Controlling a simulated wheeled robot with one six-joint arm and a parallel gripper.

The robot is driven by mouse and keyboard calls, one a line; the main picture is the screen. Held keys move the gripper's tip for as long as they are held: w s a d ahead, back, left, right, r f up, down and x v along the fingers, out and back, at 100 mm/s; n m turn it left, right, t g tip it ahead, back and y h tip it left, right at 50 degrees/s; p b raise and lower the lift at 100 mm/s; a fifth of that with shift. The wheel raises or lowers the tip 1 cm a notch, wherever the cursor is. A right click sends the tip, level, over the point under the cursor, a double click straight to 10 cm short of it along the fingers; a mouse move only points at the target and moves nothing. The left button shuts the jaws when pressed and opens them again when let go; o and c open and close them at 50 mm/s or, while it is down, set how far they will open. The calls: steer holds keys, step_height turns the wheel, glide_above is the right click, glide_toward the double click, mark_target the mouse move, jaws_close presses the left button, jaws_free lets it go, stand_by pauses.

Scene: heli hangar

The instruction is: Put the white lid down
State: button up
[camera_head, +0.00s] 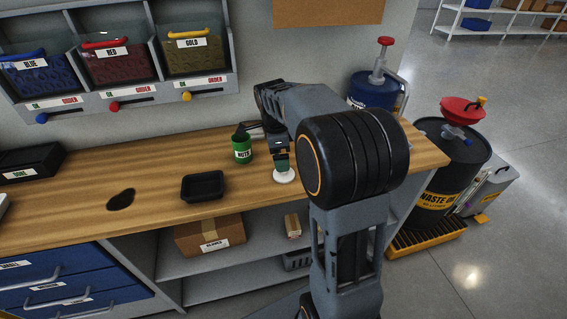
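The white lid (284,177) is a small round disc at the right part of the wooden workbench, close to its front edge. My gripper (281,167) points down directly above the lid, and its tip appears to meet the lid's top. The fingers are small and partly hidden, so I cannot tell whether they are shut on the lid. I also cannot tell whether the lid rests on the bench or hangs just above it.
A green can labelled NUTS (242,149) stands left of my gripper. Labelled bins (120,65) hang above. A waste oil drum (447,180) stands right of the bench.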

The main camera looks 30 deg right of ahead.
step_height(320, 180, up, 5)
steer(key=s+a+f+n+t, duration=0.1)
steer(key=s+a+f+n, duration=0.2)
steer(key=s+n, duration=0.5)
steer(key=s+a+f+n+t+y, duration=0.1)
steer(key=s+a+n, duration=0.4)
steer(key=n, duration=0.9)
steer(key=s+f+t, duration=0.1)
steer(key=s, duration=0.2)
steer(key=shift+a+f+n+t, duration=0.3)
steer(key=shift+a+f, duration=0.1)
